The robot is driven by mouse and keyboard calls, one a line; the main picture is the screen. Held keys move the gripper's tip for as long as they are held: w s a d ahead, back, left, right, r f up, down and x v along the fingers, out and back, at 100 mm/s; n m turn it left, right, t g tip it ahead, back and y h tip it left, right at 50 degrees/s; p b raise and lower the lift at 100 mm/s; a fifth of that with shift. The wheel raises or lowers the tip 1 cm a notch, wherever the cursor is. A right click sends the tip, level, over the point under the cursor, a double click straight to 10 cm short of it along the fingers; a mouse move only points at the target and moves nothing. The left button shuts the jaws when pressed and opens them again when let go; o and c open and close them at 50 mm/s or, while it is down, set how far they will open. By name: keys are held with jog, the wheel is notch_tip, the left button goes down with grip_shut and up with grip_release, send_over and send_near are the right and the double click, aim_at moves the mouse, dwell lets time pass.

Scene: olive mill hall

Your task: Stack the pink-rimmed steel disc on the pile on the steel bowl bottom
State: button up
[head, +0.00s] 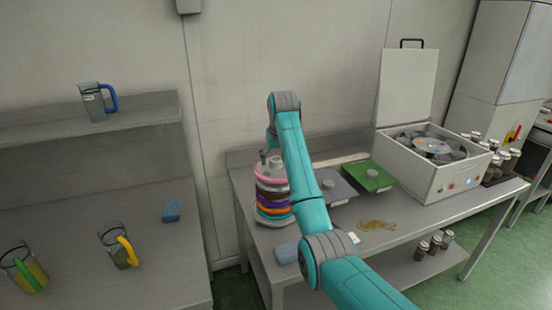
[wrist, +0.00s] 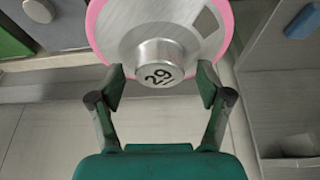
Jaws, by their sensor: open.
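The pink-rimmed steel disc (wrist: 112,28) fills the top of the wrist view, with a steel knob marked 29 at its middle. In the head view its pink rim (head: 270,178) shows at the top of the pile of coloured-rim discs (head: 273,204). Whether it fully rests there cannot be told. My gripper (wrist: 160,82) is open, its fingers on either side of the knob with gaps between. In the head view my arm hides the right side of the pile and most of my gripper. The steel bowl bottom under the pile is hard to make out.
A grey plate (head: 340,194) and a green plate (head: 368,180) lie right of the pile. A lidded white machine (head: 430,182) stands farther right. Jugs (head: 118,248) stand on the left table.

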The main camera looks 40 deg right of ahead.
aim_at(276, 159)
notch_tip(276, 159, up, 10)
dwell(0.5)
dwell(0.5)
